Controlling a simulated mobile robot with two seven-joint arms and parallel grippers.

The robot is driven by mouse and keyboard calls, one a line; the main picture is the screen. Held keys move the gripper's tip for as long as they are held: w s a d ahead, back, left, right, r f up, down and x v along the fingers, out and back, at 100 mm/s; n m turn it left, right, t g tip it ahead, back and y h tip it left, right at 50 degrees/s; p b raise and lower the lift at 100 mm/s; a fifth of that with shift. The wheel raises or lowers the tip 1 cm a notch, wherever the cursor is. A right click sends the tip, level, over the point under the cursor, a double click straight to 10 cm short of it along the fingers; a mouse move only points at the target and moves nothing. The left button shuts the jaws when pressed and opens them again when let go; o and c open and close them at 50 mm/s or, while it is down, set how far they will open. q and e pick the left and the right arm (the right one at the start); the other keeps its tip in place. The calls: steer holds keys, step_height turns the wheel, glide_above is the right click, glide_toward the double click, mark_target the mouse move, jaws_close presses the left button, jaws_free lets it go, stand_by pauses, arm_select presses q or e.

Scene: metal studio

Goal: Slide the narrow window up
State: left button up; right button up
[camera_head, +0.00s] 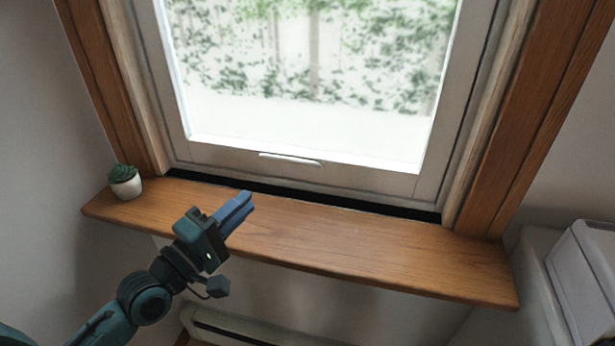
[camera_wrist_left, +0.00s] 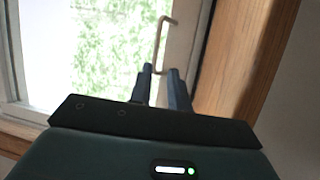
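The narrow window's white sash (camera_head: 232,158) stands low in its frame, its lower edge just above a black strip along the sill. A slim pale handle (camera_head: 291,159) lies across its bottom rail. My left gripper (camera_head: 249,200) is over the sill, in front of the rail and a little left of and below the handle, with its fingers pointing up and right. In the left wrist view, the two fingertips (camera_wrist_left: 163,70) are apart with nothing held between them. The handle (camera_wrist_left: 161,40) shows just beyond them, its near end close to the fingertips; contact cannot be told.
A wooden sill (camera_head: 380,250) juts out under the window, with a small potted succulent (camera_head: 125,183) at its left end. Wooden trim (camera_head: 530,110) flanks the window. A grey-white box-like object (camera_head: 585,270) stands at the lower right. The sill's middle and right are clear.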

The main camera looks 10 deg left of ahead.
mark_target(288, 158)
arm_select(q)
steer(key=shift+w+d+r, duration=0.1)
steer(key=shift+w+r, duration=0.2)
steer(key=shift+w, duration=0.05)
steer(key=x, duration=1.2)
steer(key=shift+w+d+r, duration=0.1)
steer(key=shift+w, duration=0.15)
jaws_close()
